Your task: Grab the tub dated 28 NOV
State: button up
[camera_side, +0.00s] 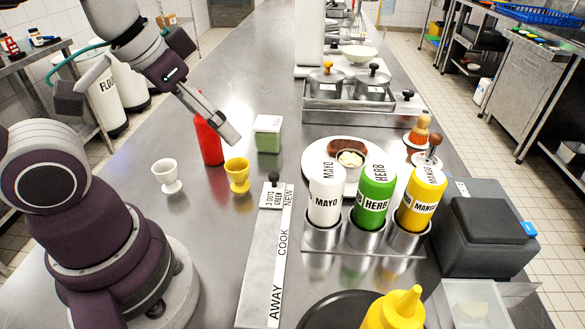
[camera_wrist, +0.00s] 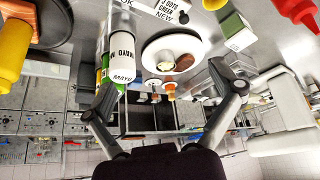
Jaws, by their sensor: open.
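A small square green tub (camera_side: 268,133) with a pale lid and a label stands on the steel counter, right of the red bottle. It also shows in the wrist view, upper right, as a green tub (camera_wrist: 236,32) with a white label. Its date is too small to read. A clear tub (camera_side: 478,304) with a pale lid is partly in view at the lower right; I see no readable date on it. My gripper (camera_side: 228,132) is above the counter between the red bottle and the green tub, apart from the tub. In the wrist view my gripper (camera_wrist: 165,82) has spread, empty fingers.
A red bottle (camera_side: 207,142) stands left of the green tub, with white (camera_side: 167,174) and yellow (camera_side: 238,175) cups in front. A plate (camera_side: 322,157) and a rack of MAYO, HERB and MANGO bottles (camera_side: 376,197) stand to the right. A labelled strip (camera_side: 265,262) lies between.

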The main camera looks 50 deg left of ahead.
jog(key=n+g+y, duration=0.2)
jog(key=n+y, duration=0.1)
jog(key=n, duration=0.5)
send_over(267, 123)
jog(key=s+d, duration=0.2)
jog(key=s, duration=0.1)
notch_tip(267, 123, down, 8)
jog(key=x, duration=1.1)
jog(key=shift+w+d, duration=0.1)
jog(key=shift+d, duration=0.05)
jog(key=shift+c, duration=0.2)
jog(key=c, duration=1.2)
